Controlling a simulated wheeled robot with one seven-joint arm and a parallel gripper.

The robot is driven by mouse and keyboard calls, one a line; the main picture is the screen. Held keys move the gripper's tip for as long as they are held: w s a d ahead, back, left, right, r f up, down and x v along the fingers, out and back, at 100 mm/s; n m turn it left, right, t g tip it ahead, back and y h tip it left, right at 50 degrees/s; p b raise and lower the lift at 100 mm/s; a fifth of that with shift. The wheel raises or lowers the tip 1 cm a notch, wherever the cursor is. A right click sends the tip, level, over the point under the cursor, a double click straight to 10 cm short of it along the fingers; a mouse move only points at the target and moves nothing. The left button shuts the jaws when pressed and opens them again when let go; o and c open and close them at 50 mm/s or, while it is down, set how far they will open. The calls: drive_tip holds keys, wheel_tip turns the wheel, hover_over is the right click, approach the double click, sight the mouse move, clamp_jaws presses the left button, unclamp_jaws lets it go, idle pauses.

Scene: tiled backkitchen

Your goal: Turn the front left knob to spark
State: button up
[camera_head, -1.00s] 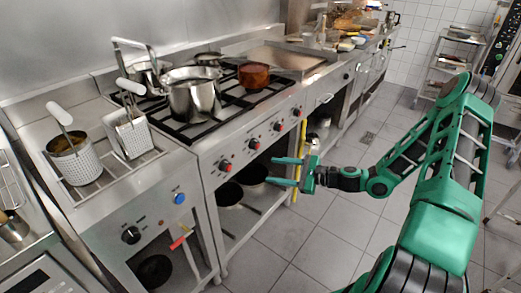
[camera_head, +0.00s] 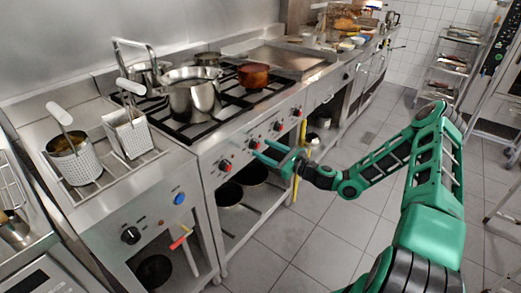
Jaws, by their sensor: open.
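The stove (camera_head: 212,152) has a row of red knobs along its front panel. The leftmost red knob (camera_head: 225,165) is in plain view. A second red knob (camera_head: 254,144) sits just left of and above my gripper's fingertips. Two more red knobs, one of them here (camera_head: 277,126), are further right. My gripper (camera_head: 262,151) is open and empty, its two green fingers pointing left toward the panel, close to the second knob. I cannot tell whether a finger touches the panel. Which way the knobs are turned is too small to read.
A steel pot (camera_head: 193,100) and a copper pan (camera_head: 253,76) stand on the burners. A fryer with baskets (camera_head: 128,134) stands at left, with a black knob (camera_head: 131,235) and blue knob (camera_head: 180,198). Pans lie on the shelf below.

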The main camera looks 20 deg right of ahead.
drive_tip(key=shift+x, duration=1.1)
drive_tip(key=c, duration=1)
drive_tip(key=shift+c, duration=0.2)
drive_tip(key=shift+d+n, duration=0.1)
drive_tip(key=shift+n, duration=0.2)
drive_tip(key=n, duration=0.3)
drive_tip(key=shift+n, duration=2.1)
